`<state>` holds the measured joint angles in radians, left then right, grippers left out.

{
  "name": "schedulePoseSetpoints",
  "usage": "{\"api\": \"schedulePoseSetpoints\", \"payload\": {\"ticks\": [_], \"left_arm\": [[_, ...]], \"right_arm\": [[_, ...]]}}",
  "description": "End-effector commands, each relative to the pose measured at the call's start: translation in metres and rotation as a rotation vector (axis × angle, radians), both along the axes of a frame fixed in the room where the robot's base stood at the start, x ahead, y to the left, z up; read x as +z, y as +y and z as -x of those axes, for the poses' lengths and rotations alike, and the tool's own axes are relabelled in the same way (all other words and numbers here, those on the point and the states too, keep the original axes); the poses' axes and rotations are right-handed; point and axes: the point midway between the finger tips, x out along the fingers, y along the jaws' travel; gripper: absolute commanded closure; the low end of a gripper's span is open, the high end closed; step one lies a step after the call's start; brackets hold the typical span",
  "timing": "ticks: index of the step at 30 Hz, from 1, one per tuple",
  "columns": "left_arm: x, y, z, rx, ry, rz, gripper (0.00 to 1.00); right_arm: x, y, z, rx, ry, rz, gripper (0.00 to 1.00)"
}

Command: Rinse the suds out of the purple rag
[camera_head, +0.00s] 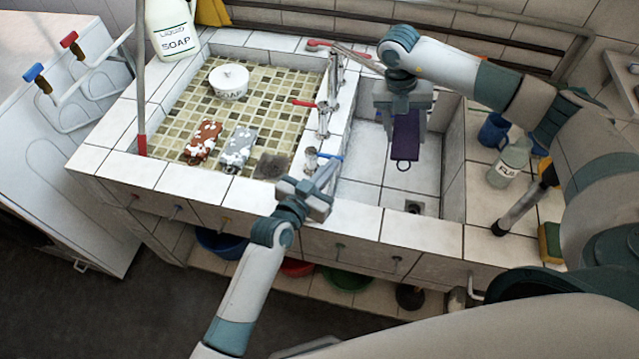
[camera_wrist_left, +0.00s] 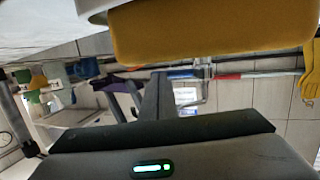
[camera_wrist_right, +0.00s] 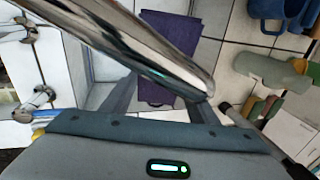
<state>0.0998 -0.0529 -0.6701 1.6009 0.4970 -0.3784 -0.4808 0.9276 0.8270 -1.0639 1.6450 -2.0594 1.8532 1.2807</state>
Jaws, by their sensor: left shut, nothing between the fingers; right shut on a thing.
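The purple rag (camera_head: 405,145) hangs over the right basin (camera_head: 362,190); its lower end has a dark loop. It also shows in the right wrist view (camera_wrist_right: 172,30). I see no white suds on its visible side. My right gripper (camera_head: 404,112) is shut on its upper part. A metal spout (camera_wrist_right: 150,55) crosses close in front of the right wrist camera. I cannot make out running water. My left gripper (camera_head: 328,172) is shut and empty, close to the blue tap handle (camera_head: 330,156) at the front of the divider; contact is unclear.
The left basin (camera_head: 262,62) holds a white pot (camera_head: 229,80), a foamy brown rag (camera_head: 203,141), a foamy grey rag (camera_head: 237,148) and a dark patch. A red tap handle (camera_head: 303,103) sits on the divider. A bottle (camera_head: 508,162) stands right of the basin.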

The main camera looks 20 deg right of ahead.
Motion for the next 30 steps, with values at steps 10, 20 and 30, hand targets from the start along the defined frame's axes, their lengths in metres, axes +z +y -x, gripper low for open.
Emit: {"api": "schedulePoseSetpoints", "payload": {"ticks": [10, 20, 30], "left_arm": [[0.005, 0.018, 0.028, 0.0, 0.0, 0.0, 1.0], [0.017, 0.05, 0.081, 0.0, 0.001, -0.001, 1.0], [0.026, 0.071, 0.114, 0.001, 0.0, -0.002, 1.0]], "right_arm": [[0.0, 0.0, 0.0, 0.0, 0.0, 0.0, 0.68], [0.0, 0.0, 0.0, 0.0, 0.0, 0.0, 0.68], [0.0, 0.0, 0.0, 0.0, 0.0, 0.0, 0.68]]}}
